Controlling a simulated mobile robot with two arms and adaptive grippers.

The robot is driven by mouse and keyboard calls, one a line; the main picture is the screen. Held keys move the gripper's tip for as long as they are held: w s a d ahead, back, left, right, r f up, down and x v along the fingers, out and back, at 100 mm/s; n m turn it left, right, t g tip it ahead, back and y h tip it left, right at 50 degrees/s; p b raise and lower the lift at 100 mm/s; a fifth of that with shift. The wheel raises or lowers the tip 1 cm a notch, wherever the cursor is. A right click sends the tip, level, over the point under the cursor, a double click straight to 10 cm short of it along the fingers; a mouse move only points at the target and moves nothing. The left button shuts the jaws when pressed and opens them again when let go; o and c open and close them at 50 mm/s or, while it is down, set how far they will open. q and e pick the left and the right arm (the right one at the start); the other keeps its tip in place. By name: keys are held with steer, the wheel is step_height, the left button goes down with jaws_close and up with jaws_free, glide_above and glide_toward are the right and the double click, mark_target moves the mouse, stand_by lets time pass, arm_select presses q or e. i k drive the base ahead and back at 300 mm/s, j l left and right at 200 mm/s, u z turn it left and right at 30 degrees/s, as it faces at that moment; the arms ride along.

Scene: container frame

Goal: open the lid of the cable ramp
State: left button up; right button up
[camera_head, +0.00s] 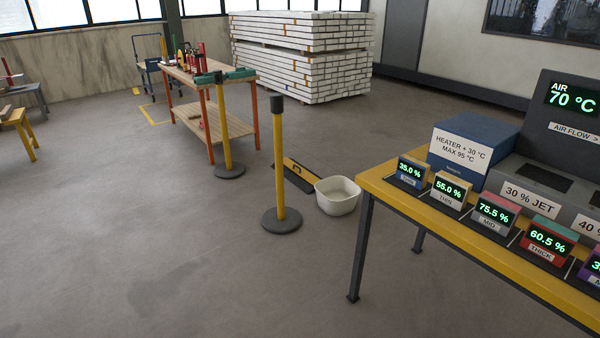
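A low, long black and yellow piece (300,177) lies on the floor near the middle of the view, and it looks like the cable ramp. Its yellow part shows along the far side and its black part along the near side. A yellow post stands in front of its left end, and a white bowl stands at its right end. It is too small in the view to tell whether its lid is open or shut. Neither of my grippers is in view.
The yellow post (280,180) has a round black base. The white bowl (338,203) is on the floor. A yellow table (378,186) with labelled devices stands at right. A second post (222,125) and workbench (208,122) stand behind. The floor at left front is clear.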

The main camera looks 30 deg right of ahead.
mark_target(310, 178)
steer(key=i+l, duration=0.15)
steer(key=i, duration=0.25)
steer(key=i+l+z, duration=0.15)
steer(key=i, duration=0.2)
steer(key=i+u, duration=0.25)
steer(key=i, duration=0.75)
steer(key=i+u, duration=0.25)
steer(key=i, duration=0.75)
steer(key=i+z, duration=0.15)
steer(key=i, duration=0.5)
steer(key=i+z, duration=0.15)
steer(key=i, duration=0.5)
steer(key=i+j+z, duration=0.15)
steer(key=i, duration=0.5)
steer(key=i+l+z, duration=0.2)
steer(key=i+z, duration=0.2)
steer(key=i, duration=0.15)
steer(key=i+z, duration=0.4)
steer(key=i, duration=0.15)
steer(key=i+j+z, duration=0.1)
steer(key=i+z, duration=0.3)
steer(key=i, duration=0.15)
steer(key=i+j+z, duration=0.4)
steer(key=i, duration=0.15)
